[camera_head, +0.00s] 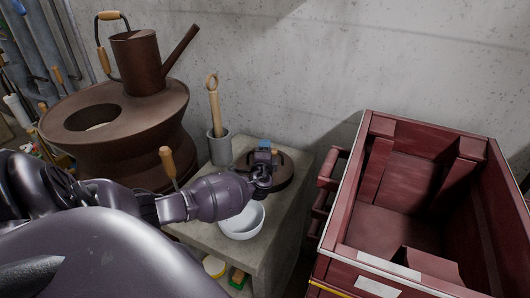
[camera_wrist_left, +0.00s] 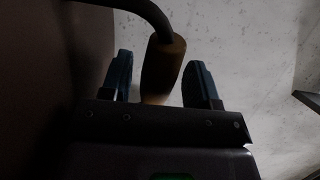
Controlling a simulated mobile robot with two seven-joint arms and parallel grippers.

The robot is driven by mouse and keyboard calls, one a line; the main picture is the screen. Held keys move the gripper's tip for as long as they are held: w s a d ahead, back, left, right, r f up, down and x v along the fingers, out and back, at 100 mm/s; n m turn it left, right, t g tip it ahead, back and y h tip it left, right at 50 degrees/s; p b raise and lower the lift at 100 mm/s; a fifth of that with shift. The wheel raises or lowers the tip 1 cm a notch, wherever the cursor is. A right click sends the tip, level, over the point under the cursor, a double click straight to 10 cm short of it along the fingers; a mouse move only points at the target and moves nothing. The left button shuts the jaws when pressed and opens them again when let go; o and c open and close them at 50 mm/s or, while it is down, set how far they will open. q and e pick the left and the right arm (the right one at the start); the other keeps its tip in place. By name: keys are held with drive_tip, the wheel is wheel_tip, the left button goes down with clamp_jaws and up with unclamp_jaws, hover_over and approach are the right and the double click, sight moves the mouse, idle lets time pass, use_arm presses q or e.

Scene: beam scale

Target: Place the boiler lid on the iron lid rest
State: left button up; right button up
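The brown boiler (camera_head: 150,155) stands at the left, with a round opening in its top. A dark brown round disc, apparently the boiler lid (camera_head: 285,173), lies flat over the stone stand, partly hidden by my left gripper (camera_head: 264,160). I cannot tell the iron lid rest apart from it. In the left wrist view, a wooden grip on a dark curved rod (camera_wrist_left: 162,68) lies between the two blue fingers of my left gripper (camera_wrist_left: 160,85), with a gap on each side. The fingers are apart. My right gripper is not seen.
A white bowl (camera_head: 243,222) stands close in front of the disc on the stone stand (camera_head: 292,205). A grey cup (camera_head: 219,148) with a wooden-handled tool stands behind. A red wooden cart (camera_head: 350,245) is at the right. A concrete wall (camera_head: 330,60) closes the back.

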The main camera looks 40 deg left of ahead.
use_arm(q)
drive_tip(key=shift+r+p, duration=0.3)
drive_tip(key=shift+r, duration=0.1)
drive_tip(key=shift+r+p, duration=0.4)
drive_tip(key=p+v, duration=0.3)
drive_tip(key=v, duration=0.7)
drive_tip(key=shift+s+d+f, duration=0.15)
drive_tip(key=shift+s, duration=0.05)
drive_tip(key=shift+p+v, duration=0.3)
drive_tip(key=shift+v, duration=0.45)
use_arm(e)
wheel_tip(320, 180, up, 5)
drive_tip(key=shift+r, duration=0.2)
